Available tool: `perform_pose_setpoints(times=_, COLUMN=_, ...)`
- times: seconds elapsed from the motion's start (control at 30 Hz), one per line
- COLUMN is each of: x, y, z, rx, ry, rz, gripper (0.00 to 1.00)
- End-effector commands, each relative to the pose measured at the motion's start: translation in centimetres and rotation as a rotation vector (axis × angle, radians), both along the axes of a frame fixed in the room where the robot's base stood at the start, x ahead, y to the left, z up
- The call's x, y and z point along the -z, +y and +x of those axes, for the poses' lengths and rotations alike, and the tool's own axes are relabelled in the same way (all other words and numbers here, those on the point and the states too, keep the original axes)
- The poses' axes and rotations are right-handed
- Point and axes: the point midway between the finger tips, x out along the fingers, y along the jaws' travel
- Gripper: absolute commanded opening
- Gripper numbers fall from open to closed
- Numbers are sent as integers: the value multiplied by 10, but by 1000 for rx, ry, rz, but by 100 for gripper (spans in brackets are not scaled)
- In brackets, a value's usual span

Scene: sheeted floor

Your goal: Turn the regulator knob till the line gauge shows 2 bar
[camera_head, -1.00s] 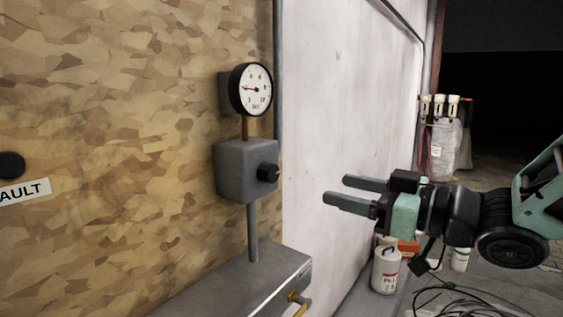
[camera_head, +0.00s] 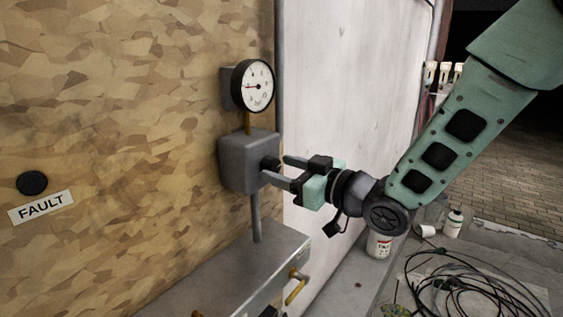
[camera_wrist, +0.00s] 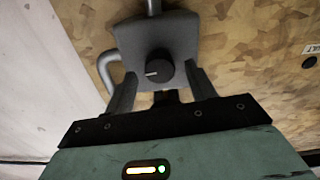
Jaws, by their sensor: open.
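The regulator is a grey box (camera_head: 243,161) on a vertical pipe at the chipboard wall, with a black knob (camera_head: 269,164) on its face. The knob also shows in the wrist view (camera_wrist: 159,70), with a pale mark pointing left. The round line gauge (camera_head: 256,86) is above it, with a white face and a red needle pointing roughly left; its numbers are too small to read surely. My gripper (camera_head: 276,169) is open, its fingers pointing at the regulator. In the wrist view the fingers (camera_wrist: 161,90) stand either side of the knob with gaps; I cannot tell how deep they reach.
A grey metal box (camera_head: 235,275) with a brass-coloured handle (camera_head: 296,287) is below the regulator. A FAULT label (camera_head: 41,206) sits under a black disc (camera_head: 32,182) at left. Coiled black cables (camera_head: 470,285) and a white container (camera_head: 379,245) are on the floor at right.

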Motion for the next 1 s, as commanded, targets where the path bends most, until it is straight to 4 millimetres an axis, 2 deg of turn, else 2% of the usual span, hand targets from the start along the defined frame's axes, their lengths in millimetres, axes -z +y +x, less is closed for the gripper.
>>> perform_pose_setpoints(times=0.13, x=0, y=7, z=5, rx=-1, ry=1, rz=-1, gripper=55)
perform_pose_setpoints(times=0.4, x=0, y=7, z=6, rx=0, ry=1, rz=-1, gripper=55)
perform_pose_setpoints(times=0.43, x=0, y=7, z=5, rx=0, ry=1, rz=-1, gripper=50)
perform_pose_setpoints(times=0.57, x=0, y=7, z=5, rx=0, ry=0, rz=0, gripper=14)
perform_pose_setpoints(times=0.6, x=0, y=7, z=5, rx=0, ry=0, rz=0, gripper=11)
perform_pose_setpoints(times=1.0, x=1, y=7, z=6, rx=0, ry=120, rz=95, gripper=11)
